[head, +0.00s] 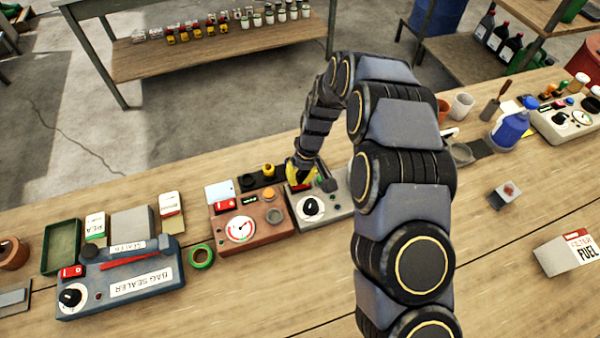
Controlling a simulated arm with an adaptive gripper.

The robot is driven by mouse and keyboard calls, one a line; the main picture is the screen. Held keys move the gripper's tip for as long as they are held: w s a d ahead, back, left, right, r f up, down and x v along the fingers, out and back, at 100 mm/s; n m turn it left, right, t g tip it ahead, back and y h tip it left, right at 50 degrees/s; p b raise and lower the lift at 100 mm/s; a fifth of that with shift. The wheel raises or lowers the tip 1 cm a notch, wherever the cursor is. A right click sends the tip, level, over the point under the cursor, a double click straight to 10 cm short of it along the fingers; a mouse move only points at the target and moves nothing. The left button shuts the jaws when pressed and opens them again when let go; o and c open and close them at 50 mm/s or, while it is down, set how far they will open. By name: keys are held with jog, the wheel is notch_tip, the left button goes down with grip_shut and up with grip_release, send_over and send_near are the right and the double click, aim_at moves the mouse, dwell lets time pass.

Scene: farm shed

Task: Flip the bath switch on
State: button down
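My gripper (297,176), with yellow parts at its end, points down at the back left of a grey control box (334,208). That box has a black dial on a white disc (312,207). A red switch (301,187) shows just below my gripper at the box's back edge. I cannot tell whether they touch, or whether the switch is on or off. My arm covers the box's right side. The fingers are too small and partly hidden to tell open from shut. No label reading "bath" is legible.
A reddish-brown box (262,238) with a gauge and red switch stands directly left of the grey box. Further left are green tape (201,256) and a blue bag sealer (120,292). A beige dial box (566,122) and blue bottle (510,128) stand right. The front bench is mostly clear.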

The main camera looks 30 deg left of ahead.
jog(key=shift+s+a+f+t+h, duration=0.15)
jog(key=shift+f+t+h, duration=0.25)
jog(key=shift+t+h, duration=0.2)
jog(key=shift+s+a+f+t+h, duration=0.1)
jog(key=shift+f+t+h, duration=0.05)
jog(key=shift+t+h, duration=0.45)
jog(key=shift+w+d, duration=0.6)
jog(key=shift+d, duration=0.2)
notch_tip(320, 180, up, 14)
jog(key=a, duration=0.1)
jog(key=shift+s+a+r, duration=0.2)
jog(key=shift+s+a, duration=0.15)
jog(key=shift+s, duration=0.1)
